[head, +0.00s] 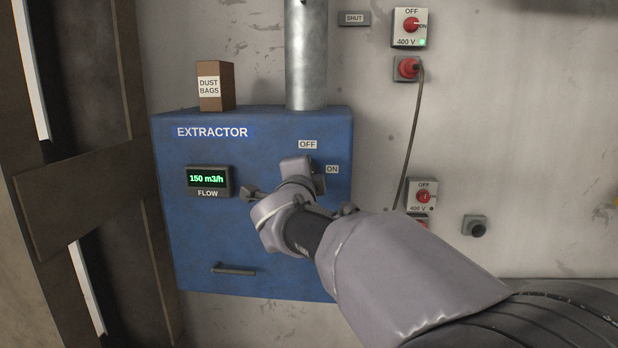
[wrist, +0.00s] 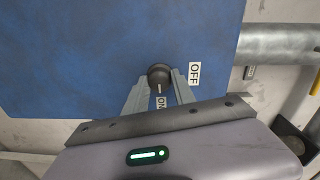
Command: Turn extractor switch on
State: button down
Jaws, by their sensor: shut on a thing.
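The blue extractor cabinet (head: 200,255) hangs on the wall in the head view. Its switch is a dark round knob (wrist: 159,75) in the wrist view, with a pale pointer line towards the ON label (wrist: 160,103). The OFF label (wrist: 194,73) lies to the knob's right there. My gripper (wrist: 160,80) is shut on the knob, one finger on each side. In the head view my gripper (head: 304,175) hides the knob, below OFF and left of ON. The flow display (head: 208,179) is lit green and reads 150 m3/h.
A duct (head: 306,60) rises from the cabinet top beside a dust bags box (head: 215,87). A handle (head: 233,269) sits low on the cabinet. To the right are 400 V switch boxes (head: 410,27), a red plug with a hanging cable (head: 408,69), and a dark button (head: 477,229).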

jog(key=shift+r, duration=0.1)
dwell(0.4)
jog(key=c, duration=1.1)
grip_release()
jog(key=shift+w, duration=0.1)
jog(key=shift+o, duration=0.2)
jog(key=s+p, duration=0.2)
jog(key=s, duration=1.5)
jog(key=shift+s+a+r, duration=0.2)
jog(key=shift+s+a, duration=0.05)
jog(key=shift+a, duration=0.05)
jog(key=shift+d, duration=0.1)
